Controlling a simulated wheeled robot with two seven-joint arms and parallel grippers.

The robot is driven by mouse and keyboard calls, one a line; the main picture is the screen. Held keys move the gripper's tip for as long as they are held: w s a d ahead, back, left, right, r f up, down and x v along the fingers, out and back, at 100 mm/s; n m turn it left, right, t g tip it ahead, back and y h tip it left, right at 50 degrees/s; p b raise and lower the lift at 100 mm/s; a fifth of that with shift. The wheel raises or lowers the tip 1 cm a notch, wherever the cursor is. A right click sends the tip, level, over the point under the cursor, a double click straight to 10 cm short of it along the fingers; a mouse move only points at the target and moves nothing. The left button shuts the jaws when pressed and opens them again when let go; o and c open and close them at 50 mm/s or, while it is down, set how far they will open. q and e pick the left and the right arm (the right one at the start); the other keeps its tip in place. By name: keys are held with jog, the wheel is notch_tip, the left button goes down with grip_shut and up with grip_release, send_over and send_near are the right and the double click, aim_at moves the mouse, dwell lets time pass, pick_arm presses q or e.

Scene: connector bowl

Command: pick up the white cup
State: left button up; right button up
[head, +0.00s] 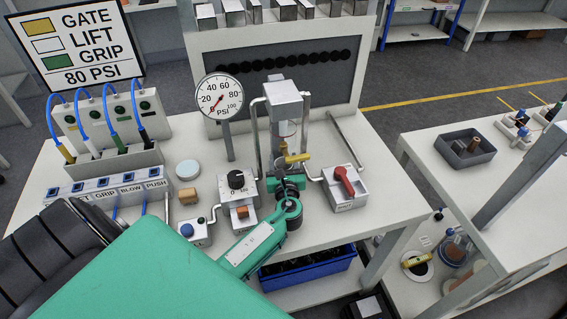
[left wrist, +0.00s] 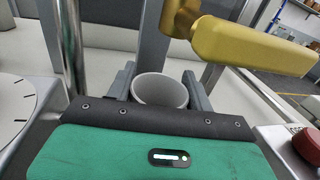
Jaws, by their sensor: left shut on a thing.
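The white cup (left wrist: 160,90) shows in the left wrist view, its open rim facing up and toward the camera. The two grey fingers of my left gripper (left wrist: 160,77) stand on either side of it, shut on it. The cup is below and to the left of a yellow lever handle (left wrist: 245,45). In the head view my left gripper (head: 290,181) is at the front of the grey dispenser (head: 283,97), just under the yellow lever (head: 297,158). I cannot make out the cup there. My right gripper is not in view.
A pressure gauge (head: 219,96) stands behind. A small wooden block (head: 187,197) and a round white disc (head: 187,170) lie on the left. The bench's front right is clear.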

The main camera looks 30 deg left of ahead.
pick_arm(q)
jog(key=shift+r+p, duration=0.65)
jog(key=shift+r, duration=0.05)
jog(key=shift+s+d, duration=0.15)
jog(key=shift+s, duration=0.05)
jog(key=p+v, duration=0.3)
jog(key=v, duration=2.8)
jog(key=shift+s, duration=0.2)
jog(key=shift+d, duration=0.1)
